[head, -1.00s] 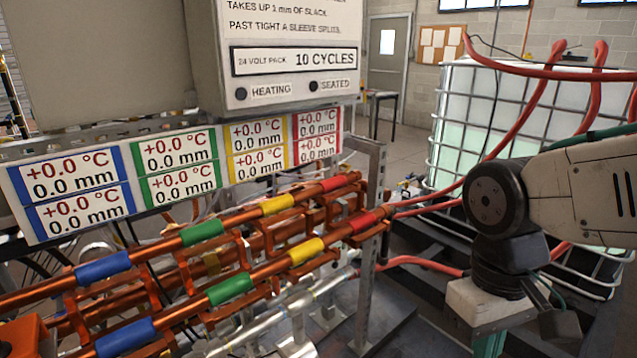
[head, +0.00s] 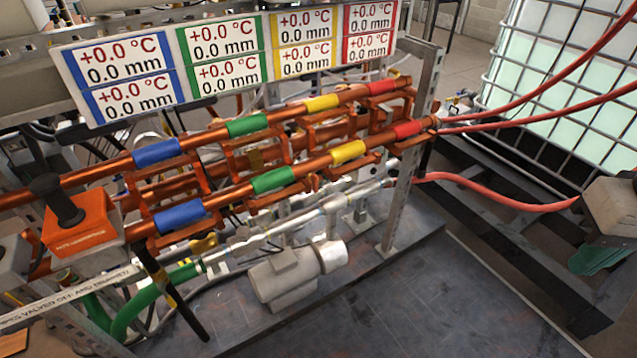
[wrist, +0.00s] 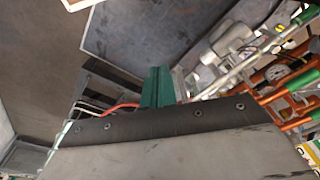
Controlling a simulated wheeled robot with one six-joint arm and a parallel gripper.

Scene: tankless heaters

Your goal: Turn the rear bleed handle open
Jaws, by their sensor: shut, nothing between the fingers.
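I cannot tell for sure which part is the rear bleed handle. A black T-shaped handle (head: 62,200) stands on an orange box (head: 82,228) at the left of the head view. A black lever with a yellow band (head: 172,292) slants down below the copper pipes. A small yellow part (head: 203,245) sits on the pipework above the green hose. My gripper (head: 597,261) is at the right edge of the head view, partly cut off, far from these parts. In the wrist view its green fingers (wrist: 158,87) are together, with nothing between them.
Copper pipes with coloured sleeves (head: 272,180) cross the rack below a display panel (head: 222,62). A metal upright (head: 405,190) stands at the rack's right end. The dark floor plate (head: 400,300) in front is mostly clear.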

